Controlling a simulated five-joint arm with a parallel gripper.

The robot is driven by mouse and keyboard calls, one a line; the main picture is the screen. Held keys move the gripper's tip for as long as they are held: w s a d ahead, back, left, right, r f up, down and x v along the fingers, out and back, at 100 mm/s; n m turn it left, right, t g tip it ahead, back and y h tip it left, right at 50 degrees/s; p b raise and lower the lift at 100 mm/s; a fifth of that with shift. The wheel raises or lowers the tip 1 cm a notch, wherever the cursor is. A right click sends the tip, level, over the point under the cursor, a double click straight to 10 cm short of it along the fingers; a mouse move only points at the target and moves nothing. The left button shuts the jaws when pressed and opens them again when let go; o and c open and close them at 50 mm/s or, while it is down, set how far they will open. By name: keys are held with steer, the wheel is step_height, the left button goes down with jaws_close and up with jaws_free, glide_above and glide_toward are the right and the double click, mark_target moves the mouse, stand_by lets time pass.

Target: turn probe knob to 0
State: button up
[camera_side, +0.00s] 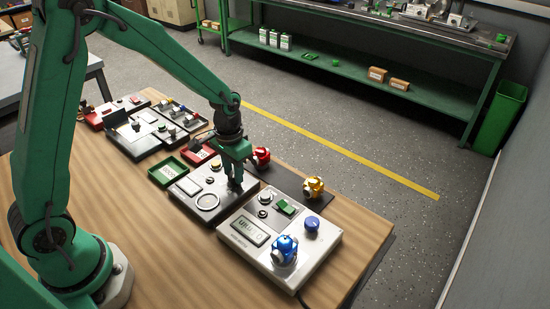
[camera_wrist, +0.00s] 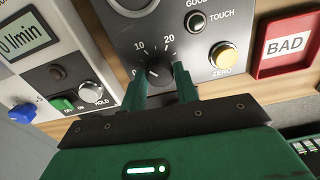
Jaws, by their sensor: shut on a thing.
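The probe knob (camera_wrist: 156,70) is small and black and sits on a dark grey panel (camera_wrist: 185,20). In the wrist view its dial marks read 0, 10 and 20 around its far side. My gripper (camera_wrist: 160,73) has its green fingers on either side of the knob and is shut on it. A small pale mark shows on the knob, but I cannot tell exactly which number it points to. In the side view my gripper (camera_side: 235,187) reaches down onto the dark panel (camera_side: 190,187), and the fingers hide the knob.
A pale flow box (camera_side: 240,255) with a blue valve (camera_side: 284,250) stands close on one side. In the wrist view, a yellow ZERO button (camera_wrist: 223,55) and a red BAD tray (camera_wrist: 260,66) lie right of the knob.

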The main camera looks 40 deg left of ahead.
mark_target(233, 174)
steer(key=n, duration=0.4)
steer(key=shift+r+n, duration=0.15)
steer(key=shift+n, duration=0.25)
steer(key=n, duration=0.5)
steer(key=o, duration=1)
steer(key=shift+c, duration=0.2)
steer(key=shift+r, duration=3.85)
steer(key=shift+r, duration=0.1)
